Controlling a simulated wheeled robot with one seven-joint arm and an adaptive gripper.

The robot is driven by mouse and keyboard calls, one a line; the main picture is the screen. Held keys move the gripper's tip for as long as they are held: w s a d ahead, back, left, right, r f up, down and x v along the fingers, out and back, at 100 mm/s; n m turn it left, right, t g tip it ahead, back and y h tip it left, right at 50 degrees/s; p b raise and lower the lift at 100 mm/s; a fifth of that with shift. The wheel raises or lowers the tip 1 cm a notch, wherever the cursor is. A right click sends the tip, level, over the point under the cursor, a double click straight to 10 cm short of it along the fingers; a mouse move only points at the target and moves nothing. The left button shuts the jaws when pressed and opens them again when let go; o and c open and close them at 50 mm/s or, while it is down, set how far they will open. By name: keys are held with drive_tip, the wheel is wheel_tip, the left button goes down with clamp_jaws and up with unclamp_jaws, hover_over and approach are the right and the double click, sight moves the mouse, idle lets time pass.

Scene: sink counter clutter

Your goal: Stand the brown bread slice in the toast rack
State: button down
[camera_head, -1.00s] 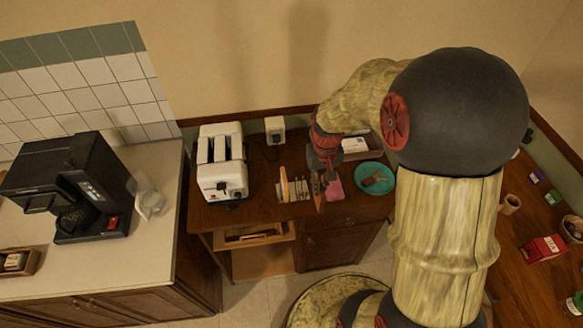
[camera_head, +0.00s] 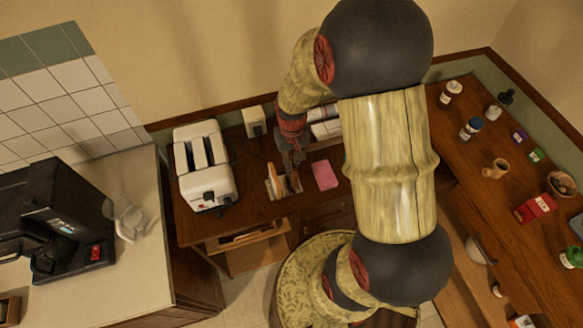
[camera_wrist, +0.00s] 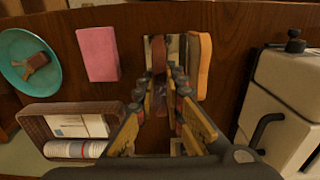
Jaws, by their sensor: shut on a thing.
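The brown bread slice (camera_wrist: 158,52) shows between the fingertips of my gripper (camera_wrist: 158,82) in the wrist view, held on edge. My gripper (camera_head: 292,162) is shut on it and points down at the right side of the toast rack (camera_head: 269,191) in the head view. The rack (camera_wrist: 177,46) is partly hidden behind the fingers and slice in the wrist view. A lighter tan slice (camera_wrist: 200,65) stands in it, beside the brown slice. I cannot tell whether the brown slice's lower edge is between the rack's dividers or above them.
A white toaster (camera_head: 207,178) stands left of the rack. A pink cloth or pad (camera_head: 325,174) lies to the right. In the wrist view a teal plate (camera_wrist: 15,72) holds a small brown item, and a basket (camera_wrist: 38,128) holds packets. Bare wood lies between rack and toaster.

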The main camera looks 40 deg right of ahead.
drive_tip(key=shift+f, duration=1.65)
drive_tip(key=shift+f, duration=0.15)
drive_tip(key=c, duration=1.9)
unclamp_jaws()
